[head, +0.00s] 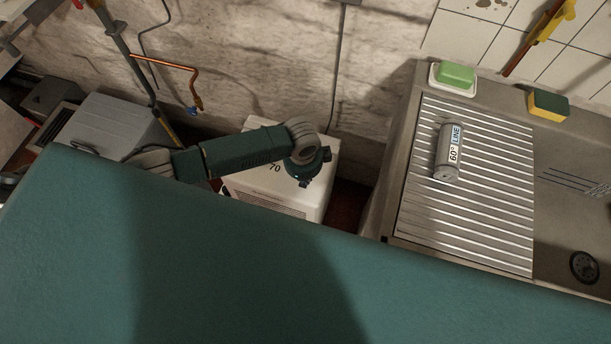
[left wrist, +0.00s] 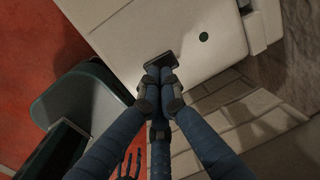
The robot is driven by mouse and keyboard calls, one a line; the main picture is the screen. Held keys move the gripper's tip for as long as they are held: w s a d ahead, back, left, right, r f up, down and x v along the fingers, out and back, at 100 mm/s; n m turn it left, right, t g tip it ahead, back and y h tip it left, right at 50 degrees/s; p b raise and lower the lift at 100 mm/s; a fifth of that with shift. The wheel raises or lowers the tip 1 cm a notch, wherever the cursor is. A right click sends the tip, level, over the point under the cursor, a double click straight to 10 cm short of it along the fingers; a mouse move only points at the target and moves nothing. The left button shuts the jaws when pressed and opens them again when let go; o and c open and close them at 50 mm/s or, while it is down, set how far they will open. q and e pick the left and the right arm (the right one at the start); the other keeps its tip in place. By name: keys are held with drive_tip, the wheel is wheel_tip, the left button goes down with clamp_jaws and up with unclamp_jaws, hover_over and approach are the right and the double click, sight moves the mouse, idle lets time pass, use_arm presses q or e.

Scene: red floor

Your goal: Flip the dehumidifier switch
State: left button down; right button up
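The dehumidifier (head: 255,190) is a white box with a "70" marking and a slatted lower part, standing against the wall in the head view. My left arm reaches across its top, with the left gripper (head: 307,182) over its right side. In the left wrist view the white casing (left wrist: 120,40) fills the upper middle. The left gripper's fingers (left wrist: 160,76) are together at a small dark rectangular piece (left wrist: 164,58), which looks like the switch. Contact is hard to tell. My right gripper is out of view.
A metal sink with a ribbed drainboard (head: 410,210) stands to the right, holding a can (head: 449,152), green soap (head: 455,76) and a sponge (head: 548,104). A grey box (head: 110,122) and pipes (head: 165,65) are left. The wall is close behind the dehumidifier.

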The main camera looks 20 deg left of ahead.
use_arm(q)
wheel_tip(320, 180, up, 3)
drive_tip(key=p, duration=0.2)
drive_tip(key=shift+s+r+p, duration=0.15)
drive_tip(key=shift+p, duration=0.2)
wheel_tip(320, 180, up, 10)
drive_tip(key=s, duration=0.2)
drive_tip(key=shift+f, duration=0.25)
